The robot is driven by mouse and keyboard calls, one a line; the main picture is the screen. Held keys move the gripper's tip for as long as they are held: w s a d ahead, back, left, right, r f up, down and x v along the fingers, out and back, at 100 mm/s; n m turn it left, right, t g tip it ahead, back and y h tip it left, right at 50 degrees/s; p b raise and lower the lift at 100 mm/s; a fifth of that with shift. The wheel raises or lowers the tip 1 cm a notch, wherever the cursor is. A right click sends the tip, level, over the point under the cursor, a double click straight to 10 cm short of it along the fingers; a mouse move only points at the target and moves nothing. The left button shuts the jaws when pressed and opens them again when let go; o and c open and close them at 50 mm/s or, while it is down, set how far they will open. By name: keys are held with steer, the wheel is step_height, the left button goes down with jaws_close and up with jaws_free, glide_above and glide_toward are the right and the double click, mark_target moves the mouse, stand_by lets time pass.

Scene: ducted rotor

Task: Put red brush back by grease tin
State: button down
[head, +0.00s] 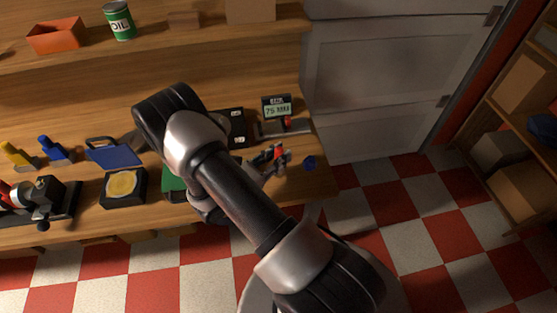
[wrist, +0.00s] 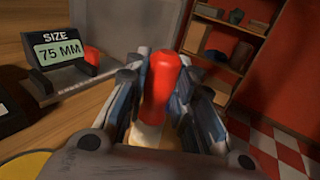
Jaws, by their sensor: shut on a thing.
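The red brush (wrist: 160,85) is between the fingers of my gripper (wrist: 160,105) in the wrist view, its rounded red handle upright and a pale part showing below. In the head view my gripper (head: 268,160) is over the right end of the workbench, with the red of the brush (head: 280,155) at its fingers. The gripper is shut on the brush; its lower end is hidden. A black square holder with a round yellow top (head: 123,184) lies on the bench to the left; I cannot tell whether it is the grease tin.
A size display reading 75 MM (head: 277,108) stands behind the gripper, beside a grey gauge with a red knob (wrist: 92,55). An oil can (head: 119,21) stands on the shelf above. My arm hides part of the bench.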

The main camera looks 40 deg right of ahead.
steer(key=shift+f, duration=0.75)
steer(key=shift+f, duration=0.1)
steer(key=c, duration=1.4)
jaws_free()
steer(key=shift+o, duration=0.2)
